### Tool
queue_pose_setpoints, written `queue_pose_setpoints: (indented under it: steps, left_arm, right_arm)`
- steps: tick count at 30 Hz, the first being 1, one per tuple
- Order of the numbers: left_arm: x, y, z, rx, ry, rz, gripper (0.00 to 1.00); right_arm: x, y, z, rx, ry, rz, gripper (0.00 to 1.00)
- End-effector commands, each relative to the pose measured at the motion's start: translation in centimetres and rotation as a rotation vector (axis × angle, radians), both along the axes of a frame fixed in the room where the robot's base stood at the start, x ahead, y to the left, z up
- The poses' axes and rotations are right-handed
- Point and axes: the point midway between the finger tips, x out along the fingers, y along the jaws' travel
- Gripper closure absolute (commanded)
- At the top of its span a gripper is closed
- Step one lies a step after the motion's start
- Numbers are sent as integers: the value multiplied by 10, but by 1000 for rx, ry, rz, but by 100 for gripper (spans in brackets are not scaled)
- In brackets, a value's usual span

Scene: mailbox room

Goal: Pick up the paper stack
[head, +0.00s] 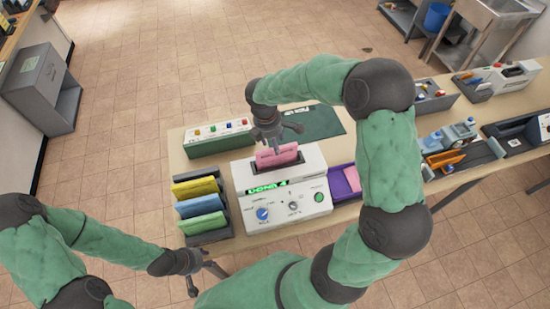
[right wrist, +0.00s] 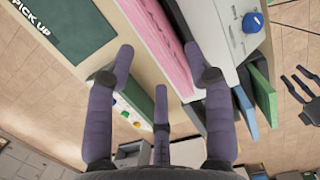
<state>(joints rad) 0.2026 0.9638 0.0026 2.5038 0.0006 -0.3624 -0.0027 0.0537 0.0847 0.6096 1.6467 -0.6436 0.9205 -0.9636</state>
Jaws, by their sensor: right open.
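The pink paper stack (head: 277,157) stands upright in the slot of a white machine (head: 290,180) on the table. My right gripper (head: 270,135) is over the machine, fingers down, close above the stack. In the right wrist view the pink stack (right wrist: 160,40) shows between the spread fingertips of my right gripper (right wrist: 160,70), which is open. I cannot tell whether a finger touches the stack. The stack's lower part is hidden in the slot. My left gripper (head: 198,279) is low at the left, off the table's front edge, with its fingers apart and empty.
A rack (head: 207,235) of yellow, blue and green folders stands left of the machine. A button box (head: 218,140) is behind it. A dark green mat (head: 318,124) marked "PICK UP" lies behind the machine, mostly bare. A purple tray (head: 339,185) is on the machine's right.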

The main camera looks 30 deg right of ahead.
Motion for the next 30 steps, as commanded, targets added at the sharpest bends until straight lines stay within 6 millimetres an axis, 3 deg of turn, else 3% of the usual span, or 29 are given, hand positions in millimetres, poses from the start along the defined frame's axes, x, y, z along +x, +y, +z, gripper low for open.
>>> queue_pose_setpoints:
  steps: [3,10,18,29,30]
  left_arm:
    - [0,0,0,0,0,0,60]
    - [0,0,1,0,-1,0,60]
    - [0,0,4,0,-1,0,60]
    - [0,0,4,0,-1,0,60]
    - [0,0,4,0,-1,0,60]
  right_arm:
    - [-1,-3,-15,0,2,1,47]
    - [-1,-5,-29,0,1,-1,47]
    - [-1,-13,-65,0,2,0,47]
    - [-1,-14,-73,1,-1,0,47]
    - [-1,-14,-73,1,-1,0,58]
